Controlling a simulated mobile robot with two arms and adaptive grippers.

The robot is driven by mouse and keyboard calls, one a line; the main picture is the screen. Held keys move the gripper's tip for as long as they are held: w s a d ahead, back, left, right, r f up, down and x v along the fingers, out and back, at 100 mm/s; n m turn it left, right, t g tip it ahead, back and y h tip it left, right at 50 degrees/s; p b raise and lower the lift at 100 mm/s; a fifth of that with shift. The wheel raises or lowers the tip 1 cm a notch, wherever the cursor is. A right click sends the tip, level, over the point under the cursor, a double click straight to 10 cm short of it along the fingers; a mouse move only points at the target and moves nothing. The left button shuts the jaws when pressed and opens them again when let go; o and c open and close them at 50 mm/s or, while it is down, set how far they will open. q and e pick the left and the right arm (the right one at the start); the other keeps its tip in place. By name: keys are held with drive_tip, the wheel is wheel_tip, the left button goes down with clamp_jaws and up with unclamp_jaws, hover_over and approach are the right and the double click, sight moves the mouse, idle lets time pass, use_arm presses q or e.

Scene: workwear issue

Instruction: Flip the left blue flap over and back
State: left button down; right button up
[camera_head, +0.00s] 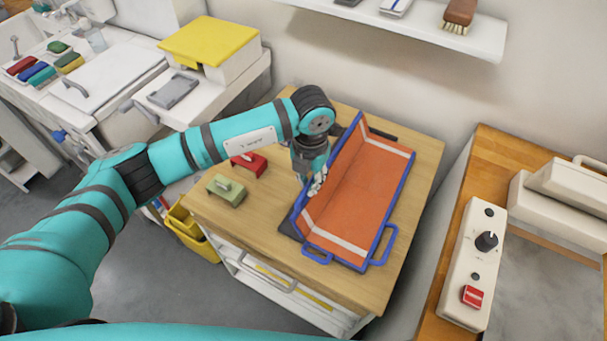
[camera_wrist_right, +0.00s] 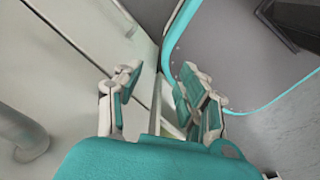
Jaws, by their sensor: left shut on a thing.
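A blue-rimmed orange panel with white strips lies on the wooden cabinet top. Its flat right part (camera_head: 372,195) rests on the top with two blue handle loops at the near end. Its left blue flap (camera_head: 343,158) stands tilted up along the left side, orange inner face towards the right part. My left gripper (camera_head: 317,184) is shut on the flap at its left edge; the fingers partly hide that edge. My right gripper (camera_wrist_right: 158,84) shows only in the right wrist view, its fingers apart with nothing between them.
A red block (camera_head: 249,164) and a green block (camera_head: 226,190) sit on the wooden top (camera_head: 262,222), left of the panel. A yellow bin (camera_head: 190,228) stands below. A control box (camera_head: 474,262) is on the bench at right. A shelf (camera_head: 420,28) hangs above.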

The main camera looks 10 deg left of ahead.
use_arm(q)
drive_tip(key=shift+s+d+f+b, duration=0.25)
drive_tip(key=shift+s+d+b, duration=0.1)
drive_tip(key=shift+d, duration=0.25)
drive_tip(key=shift+s+d+f+b, duration=0.2)
drive_tip(key=shift+s+d+b, duration=0.1)
drive_tip(key=shift+d, duration=0.25)
drive_tip(key=d, duration=0.1)
drive_tip(key=s+d+b, duration=0.1)
drive_tip(key=d, duration=0.3)
drive_tip(key=shift+s+d+f+b, duration=0.25)
drive_tip(key=shift+s+f+b, duration=0.1)
drive_tip(key=shift+s, duration=0.05)
